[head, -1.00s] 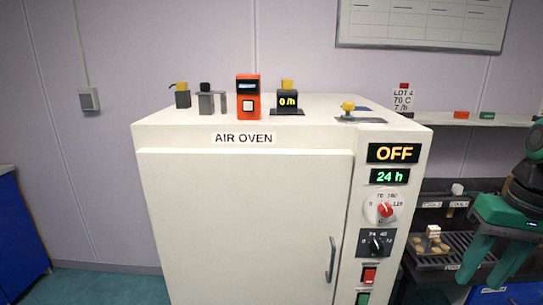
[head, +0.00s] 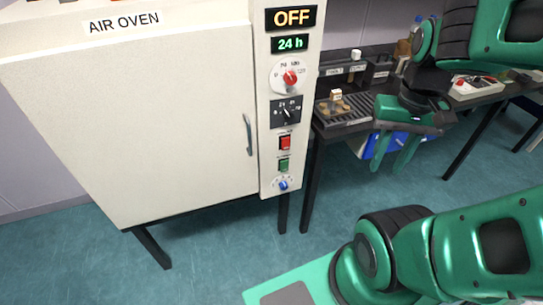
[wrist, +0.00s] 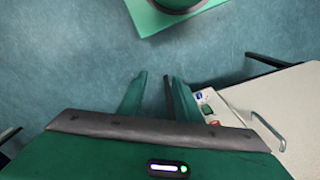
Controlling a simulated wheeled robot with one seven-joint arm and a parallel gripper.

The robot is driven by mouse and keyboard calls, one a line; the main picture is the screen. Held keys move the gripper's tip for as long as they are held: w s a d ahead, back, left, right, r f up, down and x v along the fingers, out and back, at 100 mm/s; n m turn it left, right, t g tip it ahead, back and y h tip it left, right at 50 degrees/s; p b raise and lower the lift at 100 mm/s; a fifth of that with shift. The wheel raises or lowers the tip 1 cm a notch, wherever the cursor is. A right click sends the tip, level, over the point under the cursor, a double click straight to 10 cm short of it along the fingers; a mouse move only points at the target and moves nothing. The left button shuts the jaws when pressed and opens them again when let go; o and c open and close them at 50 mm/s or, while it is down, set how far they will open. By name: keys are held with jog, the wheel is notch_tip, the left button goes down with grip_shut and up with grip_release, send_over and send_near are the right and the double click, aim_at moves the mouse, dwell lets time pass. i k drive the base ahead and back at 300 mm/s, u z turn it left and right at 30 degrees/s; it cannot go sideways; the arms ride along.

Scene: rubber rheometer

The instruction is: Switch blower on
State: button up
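The white air oven (head: 150,120) stands at the left in the head view. Its right-hand control panel carries a red rocker switch (head: 285,142) and a green rocker switch (head: 284,165) below it. Their small labels are too small to read, so I cannot tell which is the blower's. A display above reads OFF (head: 291,17). My gripper (head: 389,168) is to the right of the panel, apart from it, fingers pointing down. Its fingers are spread and empty. In the wrist view my gripper (wrist: 160,76) has a gap between its fingers; part of the panel (wrist: 207,107) shows just right of them.
The panel also has a 24 h display (head: 289,43), a red-pointer dial (head: 290,78), a black dial (head: 287,110) and a blue knob (head: 283,185). The oven door handle (head: 248,135) sticks out left of it. A dark bench (head: 330,130) stands behind my gripper.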

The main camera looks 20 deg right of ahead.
aim_at(284, 165)
jog(key=u, duration=1.9)
jog(key=k, duration=2.65)
jog(key=z, duration=1)
jog(key=i, duration=1)
